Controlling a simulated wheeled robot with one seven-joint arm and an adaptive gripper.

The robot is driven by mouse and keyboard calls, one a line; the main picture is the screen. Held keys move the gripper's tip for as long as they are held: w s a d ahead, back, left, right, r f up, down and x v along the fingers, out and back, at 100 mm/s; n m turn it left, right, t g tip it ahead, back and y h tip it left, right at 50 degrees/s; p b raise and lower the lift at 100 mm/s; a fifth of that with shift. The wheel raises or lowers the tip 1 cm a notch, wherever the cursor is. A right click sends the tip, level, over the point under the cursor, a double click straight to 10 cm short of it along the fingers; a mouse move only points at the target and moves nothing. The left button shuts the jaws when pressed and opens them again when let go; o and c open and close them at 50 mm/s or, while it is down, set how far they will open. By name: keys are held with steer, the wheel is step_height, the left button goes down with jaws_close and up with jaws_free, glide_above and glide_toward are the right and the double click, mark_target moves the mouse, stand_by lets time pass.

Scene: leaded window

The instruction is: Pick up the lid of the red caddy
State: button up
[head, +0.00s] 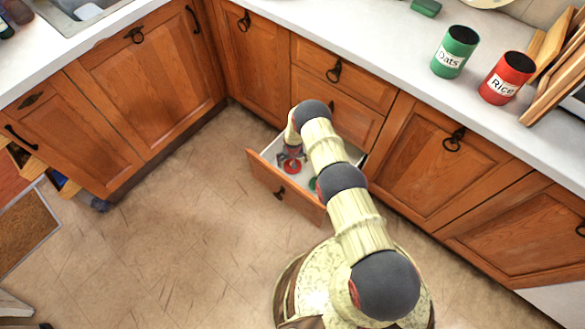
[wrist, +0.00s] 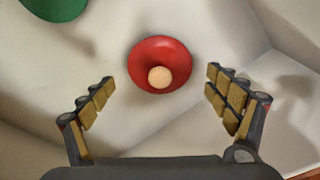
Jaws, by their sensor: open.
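The red lid (wrist: 146,52), round with a pale wooden knob (wrist: 160,77), lies inside an open drawer. It also shows in the head view (head: 292,168), partly covered by my gripper. My gripper (wrist: 162,94) is open and empty above the lid, with one finger on each side and the lid a little beyond the fingertips in the wrist view. In the head view my gripper (head: 291,155) reaches down into the drawer. The red caddy (head: 507,78), marked "Rice", stands without a lid on the counter at the right.
The open drawer (head: 270,179) has walls close around my gripper. A green lid (wrist: 55,5) lies in it too, at the upper left of the wrist view. A green "Oats" caddy (head: 455,52) stands left of the red one. Wooden boards (head: 552,73) lean at its right.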

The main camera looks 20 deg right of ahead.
steer(key=shift+w+f+b, duration=0.2)
steer(key=shift+f+b, duration=0.1)
steer(key=shift+f, duration=0.75)
steer(key=c, duration=0.3)
steer(key=c, duration=1)
